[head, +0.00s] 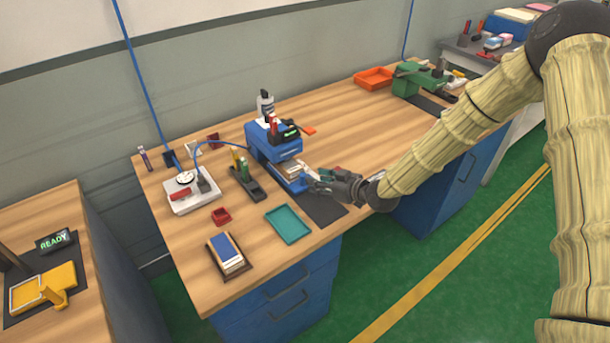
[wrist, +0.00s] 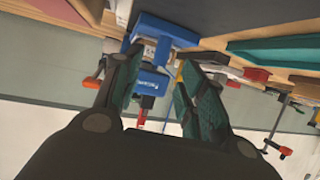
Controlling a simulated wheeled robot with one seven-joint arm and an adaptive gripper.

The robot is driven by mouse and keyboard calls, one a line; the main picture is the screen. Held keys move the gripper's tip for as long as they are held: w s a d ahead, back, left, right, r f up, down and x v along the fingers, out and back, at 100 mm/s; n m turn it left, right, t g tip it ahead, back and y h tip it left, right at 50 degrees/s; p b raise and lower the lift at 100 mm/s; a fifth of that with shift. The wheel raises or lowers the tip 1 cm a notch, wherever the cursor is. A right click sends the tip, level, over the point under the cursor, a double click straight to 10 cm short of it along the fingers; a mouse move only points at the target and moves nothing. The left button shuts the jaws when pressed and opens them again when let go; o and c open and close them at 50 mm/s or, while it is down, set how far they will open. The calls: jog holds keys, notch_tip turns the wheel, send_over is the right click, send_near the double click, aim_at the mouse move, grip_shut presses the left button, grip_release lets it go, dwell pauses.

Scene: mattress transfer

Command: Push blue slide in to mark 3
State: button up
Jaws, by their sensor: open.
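A blue machine (head: 272,142) stands mid-table. A blue slide part (head: 298,184) sits low at its front, with a pale piece (head: 291,170) just behind it. My gripper (head: 318,182) is just right of the slide, open, with its fingers towards it. In the wrist view my gripper (wrist: 160,62) shows two dark, green-padded fingers spread apart with nothing held between them. The blue machine (wrist: 163,30) fills the space ahead of and between the fingertips. I cannot tell whether a finger touches the slide. No numbered mark is legible.
A dark mat (head: 323,208) lies under the gripper. A green machine (head: 417,79) and an orange tray (head: 374,78) stand at the far right.

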aim_at(306, 185)
jog(key=shift+p+x, duration=0.8)
jog(key=shift+x, duration=2.4)
jog(key=shift+c, duration=0.2)
grip_shut()
